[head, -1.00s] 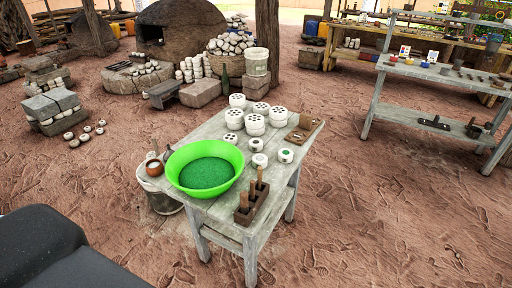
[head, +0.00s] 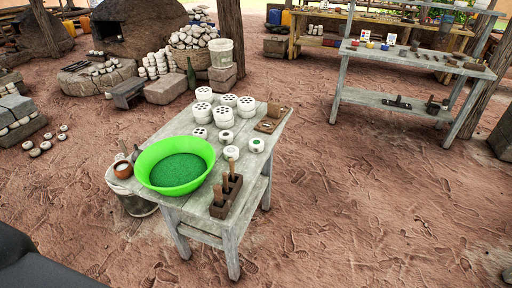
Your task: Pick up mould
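I cannot tell for certain which thing is the mould. A brown wooden piece (head: 267,125) lies flat at the far right corner of the grey wooden table (head: 205,228), with a small upright block (head: 274,110) beside it. A dark wooden holder (head: 221,205) with several upright handled tools stands at the table's near right edge. Several stacked white pieces with dark holes (head: 225,115) stand at the table's far side. Neither of my grippers is in view.
A green basin (head: 147,178) of green material fills the table's near left. Grey shelving (head: 405,102) stands at the back right. The dirt floor right of the table is clear.

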